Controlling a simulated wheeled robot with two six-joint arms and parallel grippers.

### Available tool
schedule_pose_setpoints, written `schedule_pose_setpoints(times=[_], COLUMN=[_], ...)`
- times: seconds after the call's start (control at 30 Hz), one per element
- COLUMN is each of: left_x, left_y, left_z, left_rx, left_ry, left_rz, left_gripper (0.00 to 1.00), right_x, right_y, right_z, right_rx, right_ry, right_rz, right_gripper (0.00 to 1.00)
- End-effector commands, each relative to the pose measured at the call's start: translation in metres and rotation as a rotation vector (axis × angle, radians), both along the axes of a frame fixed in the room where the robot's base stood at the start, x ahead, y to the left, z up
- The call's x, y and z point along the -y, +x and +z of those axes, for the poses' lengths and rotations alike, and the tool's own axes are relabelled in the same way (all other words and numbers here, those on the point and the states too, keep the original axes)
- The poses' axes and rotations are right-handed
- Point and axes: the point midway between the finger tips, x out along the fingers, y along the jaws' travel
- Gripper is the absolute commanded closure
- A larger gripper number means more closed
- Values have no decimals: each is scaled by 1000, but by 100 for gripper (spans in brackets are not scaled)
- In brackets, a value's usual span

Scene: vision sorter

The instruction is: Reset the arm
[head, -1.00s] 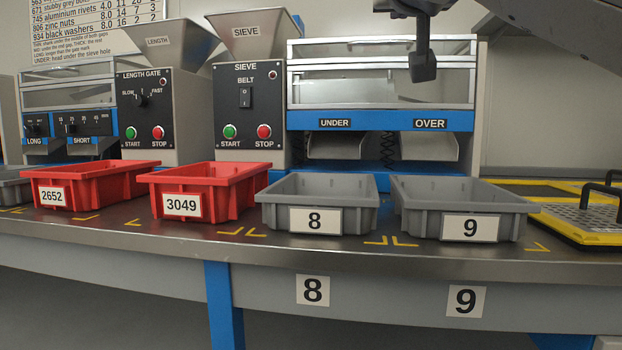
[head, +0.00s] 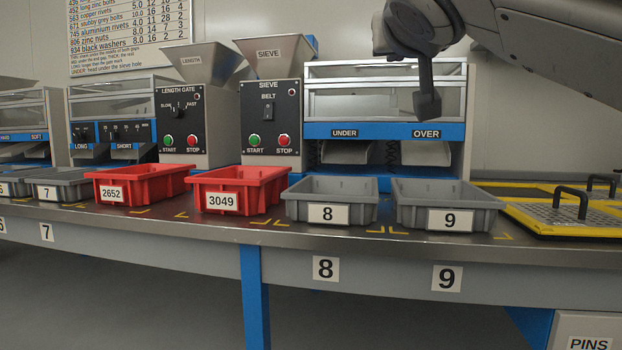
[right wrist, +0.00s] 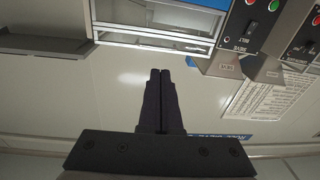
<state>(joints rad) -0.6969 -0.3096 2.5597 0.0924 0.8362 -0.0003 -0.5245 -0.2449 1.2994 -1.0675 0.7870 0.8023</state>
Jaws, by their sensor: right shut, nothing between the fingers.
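My right gripper (head: 427,105) hangs from my right arm at the upper right of the head view. It is in the air in front of the sieve machine (head: 384,131), above grey bin 9 (head: 409,218), and its fingers point down. In the right wrist view my right gripper (right wrist: 160,72) has its two fingers together with nothing between them. My left gripper is in neither view.
Grey bin 8 (head: 297,212) and red bins 3049 (head: 267,204) and 2652 (head: 156,192) stand along the bench (head: 200,219). Yellow-edged trays with black handles (head: 570,209) lie at the right. The sieve control box (head: 271,141) stands behind the red bins.

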Motion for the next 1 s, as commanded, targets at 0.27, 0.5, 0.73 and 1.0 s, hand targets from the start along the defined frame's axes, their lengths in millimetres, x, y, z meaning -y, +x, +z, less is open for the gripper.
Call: schedule_pose_setpoints(times=[0.27,0.5,0.73,1.0], left_x=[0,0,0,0], left_y=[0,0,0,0], left_z=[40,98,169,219], left_rx=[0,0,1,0], left_ry=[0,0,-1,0], left_rz=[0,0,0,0], left_gripper=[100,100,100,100], right_x=[-37,-79,-97,-78], right_y=[16,-2,-104,-225], right_z=[-58,-157,-277,-336], right_rx=[-245,-623,-1133,-1520], right_ry=[-74,-181,-277,-291], right_rz=[96,252,457,599], right_gripper=[100,100,100,100])
